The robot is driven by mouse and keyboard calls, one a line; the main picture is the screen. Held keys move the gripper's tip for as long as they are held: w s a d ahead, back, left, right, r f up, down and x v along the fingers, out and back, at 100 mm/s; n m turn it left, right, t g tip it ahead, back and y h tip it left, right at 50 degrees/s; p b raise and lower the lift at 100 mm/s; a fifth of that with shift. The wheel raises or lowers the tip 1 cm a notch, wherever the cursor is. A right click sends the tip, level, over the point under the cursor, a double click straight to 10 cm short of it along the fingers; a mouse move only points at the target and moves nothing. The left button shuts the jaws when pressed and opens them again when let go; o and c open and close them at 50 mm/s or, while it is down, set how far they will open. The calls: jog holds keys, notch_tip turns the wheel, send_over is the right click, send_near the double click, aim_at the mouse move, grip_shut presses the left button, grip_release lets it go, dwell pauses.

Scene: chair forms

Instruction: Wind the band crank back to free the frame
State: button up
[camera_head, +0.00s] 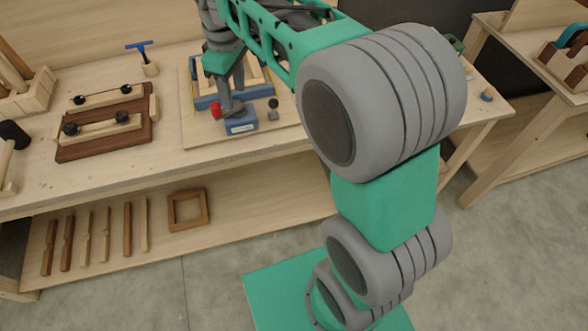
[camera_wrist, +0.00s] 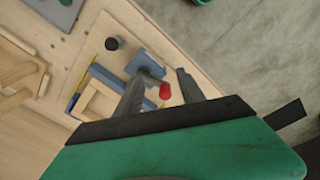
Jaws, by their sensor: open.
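The band clamp's blue block (camera_head: 241,122) stands on a light wooden board, with a white label on its front. The crank's red knob (camera_head: 216,110) is at its left. The light wooden frame (camera_head: 258,76) lies behind, edged by blue pieces and partly hidden by my arm. My gripper (camera_head: 231,104) points down at the block. In the wrist view the open fingers (camera_wrist: 161,76) stand apart, with the red knob (camera_wrist: 165,91) appearing between them, nearer the right finger. I cannot tell whether either finger touches it. The blue block also shows in the wrist view (camera_wrist: 145,63).
A dark post (camera_head: 272,103) stands right of the block. A dark wooden board (camera_head: 105,135) with black knobs lies to the left, near a blue T-handled tool (camera_head: 142,50). The lower shelf holds several wooden strips and a brown frame (camera_head: 187,209). Bare benchtop lies in front.

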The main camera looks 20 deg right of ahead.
jog(key=s+d+f+m+b, duration=0.1)
jog(key=s+d+f+m, duration=0.1)
jog(key=s, duration=0.4)
jog(key=s+d+f+m+t+b, duration=0.1)
jog(key=s+d+f+m, duration=0.2)
jog(key=s+f+m, duration=0.1)
jog(key=s+d+f+m+t+b, duration=0.1)
jog(key=s+d+f+m, duration=0.2)
jog(key=s, duration=0.4)
notch_tip(320, 180, down, 2)
jog(key=shift+s+f+m, duration=0.1)
jog(key=shift+s+m, duration=0.25)
jog(key=shift+m, duration=0.15)
